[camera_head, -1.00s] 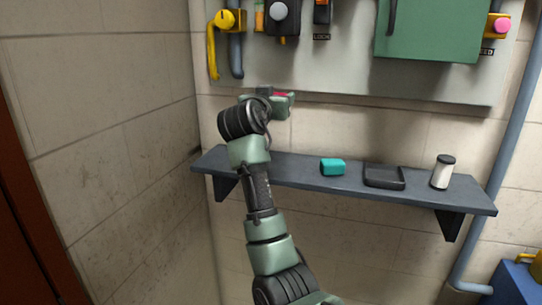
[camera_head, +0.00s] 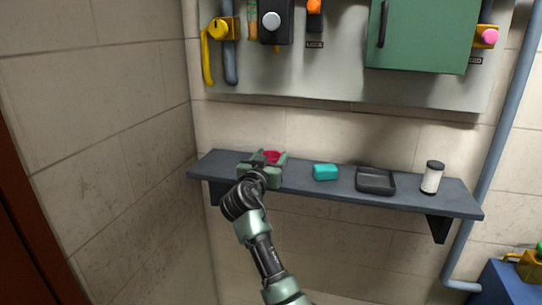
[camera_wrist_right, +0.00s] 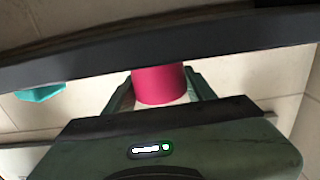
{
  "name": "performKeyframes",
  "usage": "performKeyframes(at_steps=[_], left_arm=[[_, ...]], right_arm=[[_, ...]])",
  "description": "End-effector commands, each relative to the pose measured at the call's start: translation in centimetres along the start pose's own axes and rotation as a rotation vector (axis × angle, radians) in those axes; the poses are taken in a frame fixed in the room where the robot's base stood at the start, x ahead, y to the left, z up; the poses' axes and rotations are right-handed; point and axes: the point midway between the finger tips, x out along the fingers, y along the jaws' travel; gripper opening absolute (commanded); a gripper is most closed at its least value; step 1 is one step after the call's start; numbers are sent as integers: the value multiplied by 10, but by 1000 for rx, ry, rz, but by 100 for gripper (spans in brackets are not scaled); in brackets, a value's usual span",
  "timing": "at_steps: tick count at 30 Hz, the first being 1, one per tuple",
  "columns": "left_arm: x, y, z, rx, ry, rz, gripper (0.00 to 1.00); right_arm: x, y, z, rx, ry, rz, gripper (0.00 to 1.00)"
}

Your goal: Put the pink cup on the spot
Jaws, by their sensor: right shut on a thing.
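The pink cup (camera_head: 271,157) is between the fingers of my right gripper (camera_head: 262,160), at the left part of the dark wall shelf (camera_head: 222,167). In the head view the gripper hides most of the cup. In the right wrist view the cup (camera_wrist_right: 160,86) sits between the two fingers, and the right gripper (camera_wrist_right: 160,92) is shut on it. A dark edge crosses that view and cuts off part of the cup. I cannot tell whether the cup touches the shelf. No marked spot can be made out. My left gripper is not in view.
On the shelf, right of the cup, stand a teal block (camera_head: 326,172), a black tray (camera_head: 376,188) and a white jar with a dark lid (camera_head: 431,178). A panel (camera_head: 340,82) with valves, switches and a green cabinet (camera_head: 420,40) hangs above. The left wall is close.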

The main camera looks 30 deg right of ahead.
Motion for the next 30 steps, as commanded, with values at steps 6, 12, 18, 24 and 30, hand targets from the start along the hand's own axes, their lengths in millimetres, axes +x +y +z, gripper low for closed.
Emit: performKeyframes(at_steps=[6, 12, 18, 24, 30], left_arm=[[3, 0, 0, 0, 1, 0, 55], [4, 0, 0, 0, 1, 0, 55], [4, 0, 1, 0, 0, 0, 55], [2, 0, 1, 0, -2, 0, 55], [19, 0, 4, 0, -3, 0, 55]], right_arm=[[0, 0, 2, 1, 1, 0, 15], [0, 0, 2, 1, 0, 0, 76], [0, 0, 2, 0, 0, 0, 76], [-3, -1, 0, 1, 0, -2, 76], [-42, -2, 4, 5, 1, -4, 76]])
